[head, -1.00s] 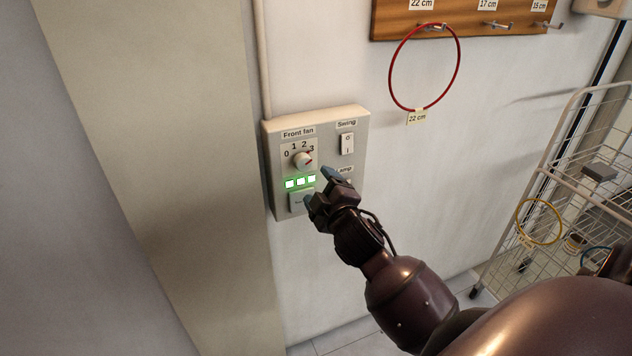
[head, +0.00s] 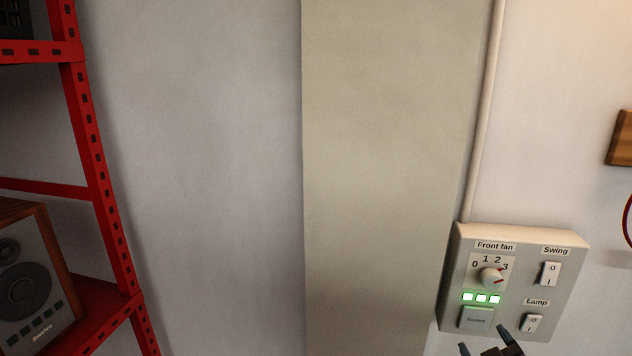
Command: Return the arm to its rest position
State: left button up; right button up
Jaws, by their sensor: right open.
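My right gripper (head: 488,347) shows at the bottom edge in the head view, only its fingertips and a bit of its body in sight. Its two fingers are apart with nothing between them. It is just below the wall control panel (head: 568,288), near the square button (head: 476,318) and the Lamp switch (head: 531,322); I cannot tell whether it touches the panel. The rest of the right arm is out of the picture. My left gripper is not in view.
The panel has a Front fan knob (head: 491,278) pointing near 3, lit green lights (head: 481,298) and a Swing switch (head: 550,273). A red shelf rack (head: 97,190) with a speaker (head: 30,285) stands at left. A pillar (head: 385,170) is between.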

jog(key=s+a+f+m+g, duration=0.2)
jog(key=s+f, duration=0.7)
jog(key=f, duration=0.1)
jog(key=s+a+f+m+g+y, duration=0.1)
jog(key=s+a+f+m+g, duration=0.1)
jog(key=s+f, duration=0.8)
jog(key=shift+a+f+m+g+b, duration=0.3)
jog(key=shift+f+g, duration=0.25)
jog(key=shift+g, duration=0.15)
